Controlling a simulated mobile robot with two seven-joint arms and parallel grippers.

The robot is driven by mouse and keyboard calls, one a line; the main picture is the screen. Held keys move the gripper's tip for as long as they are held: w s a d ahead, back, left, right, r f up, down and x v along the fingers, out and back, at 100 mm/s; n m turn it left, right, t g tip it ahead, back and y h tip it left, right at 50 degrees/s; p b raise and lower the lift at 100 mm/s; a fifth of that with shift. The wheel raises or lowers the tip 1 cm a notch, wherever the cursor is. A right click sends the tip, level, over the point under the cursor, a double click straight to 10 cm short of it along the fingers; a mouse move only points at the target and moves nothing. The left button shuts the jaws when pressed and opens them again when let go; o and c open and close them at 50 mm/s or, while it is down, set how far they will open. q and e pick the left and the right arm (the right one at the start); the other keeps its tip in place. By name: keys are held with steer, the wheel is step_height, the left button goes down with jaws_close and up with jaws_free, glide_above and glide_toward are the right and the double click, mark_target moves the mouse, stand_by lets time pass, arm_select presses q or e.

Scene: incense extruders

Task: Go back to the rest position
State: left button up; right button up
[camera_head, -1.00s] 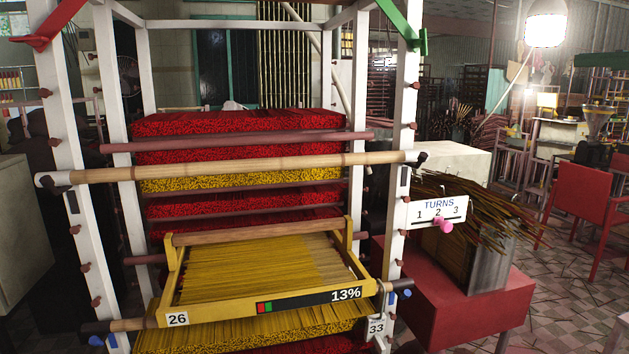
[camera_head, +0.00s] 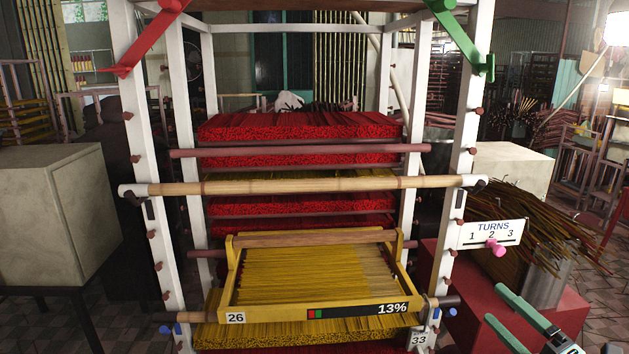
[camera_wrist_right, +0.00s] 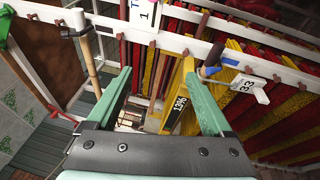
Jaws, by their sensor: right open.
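My right gripper (camera_head: 494,303) is at the lower right of the head view, in front of the red table. In the right wrist view (camera_wrist_right: 157,75) its two green fingers are spread apart with nothing held between them. The yellow tray (camera_head: 270,314) of incense sticks, marked 26 and 13%, sits low in the white rack (camera_head: 131,70). Its 13% end (camera_wrist_right: 177,110) shows beyond the fingers in the wrist view. My left gripper is out of view.
A bamboo pole (camera_head: 310,185) crosses the rack's front. A TURNS sign (camera_head: 490,234) with a pink peg (camera_head: 495,246) is on the right post. A red table (camera_head: 485,335) bears a bin of dark sticks (camera_head: 530,225). A pale cabinet (camera_head: 60,215) stands at left.

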steer(key=s+a+f+m+g+h+p, duration=0.15)
steer(key=s+f+m+h, duration=0.25)
steer(key=f+m, duration=0.7)
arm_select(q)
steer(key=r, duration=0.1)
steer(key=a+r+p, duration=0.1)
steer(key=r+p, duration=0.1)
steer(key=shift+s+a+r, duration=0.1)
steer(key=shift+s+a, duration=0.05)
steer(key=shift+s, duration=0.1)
arm_select(e)
steer(key=s+a+f+m+g, duration=0.4)
steer(key=s+a+f, duration=0.3)
steer(key=s+f, duration=0.2)
steer(key=s+a+f+m+g, duration=0.3)
steer(key=s+a+f+m, duration=0.3)
steer(key=s+f, duration=0.3)
step_height(320, 180, down, 2)
steer(key=shift+s+a+g, duration=0.2)
steer(key=shift+a+g, duration=0.15)
steer(key=shift+a, duration=0.05)
